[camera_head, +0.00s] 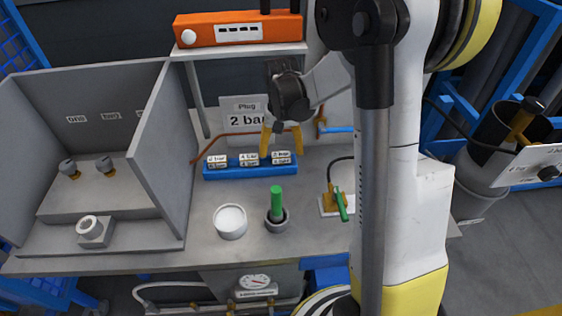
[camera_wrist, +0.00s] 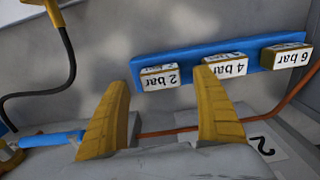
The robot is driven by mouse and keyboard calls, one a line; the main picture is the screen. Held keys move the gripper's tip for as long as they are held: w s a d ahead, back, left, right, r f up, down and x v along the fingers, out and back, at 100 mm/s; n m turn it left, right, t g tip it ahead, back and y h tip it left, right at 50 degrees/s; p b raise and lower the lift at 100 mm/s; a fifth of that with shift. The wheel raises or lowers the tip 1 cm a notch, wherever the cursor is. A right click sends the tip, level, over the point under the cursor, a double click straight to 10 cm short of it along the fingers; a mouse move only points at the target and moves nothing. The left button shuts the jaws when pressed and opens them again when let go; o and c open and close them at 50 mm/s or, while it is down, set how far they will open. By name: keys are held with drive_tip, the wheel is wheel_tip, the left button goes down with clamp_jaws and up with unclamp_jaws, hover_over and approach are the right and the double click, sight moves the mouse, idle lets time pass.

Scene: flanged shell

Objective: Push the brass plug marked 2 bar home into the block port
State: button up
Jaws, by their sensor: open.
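The plug labelled 2 bar (camera_head: 281,156) sits at the right end of a blue rack (camera_head: 236,174). In the wrist view, the upside-down 2 bar label (camera_wrist: 160,78) lies between the fingertips in the picture. My gripper (camera_head: 281,148) is open and empty, its yellow fingers pointing down at the rack. In the wrist view, my gripper (camera_wrist: 161,82) has its fingers wide apart; I cannot tell how far they are from the plug. The plug's brass body is mostly hidden. A grey block with a round light port (camera_head: 90,226) stands at the front of the left enclosure.
Plugs labelled 4 bar (camera_wrist: 224,67) and 6 bar (camera_wrist: 286,56) share the rack. A white round tub (camera_head: 230,222) and a cup with a green-handled tool (camera_head: 276,204) stand in front. The enclosure's grey wall (camera_head: 165,150) rises between rack and block.

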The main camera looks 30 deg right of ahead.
wheel_tip(320, 180, down, 3)
drive_tip(key=shift+r+b, duration=0.2)
drive_tip(key=shift+b, duration=0.1)
drive_tip(key=shift+r, duration=0.1)
drive_tip(key=c, duration=1.3)
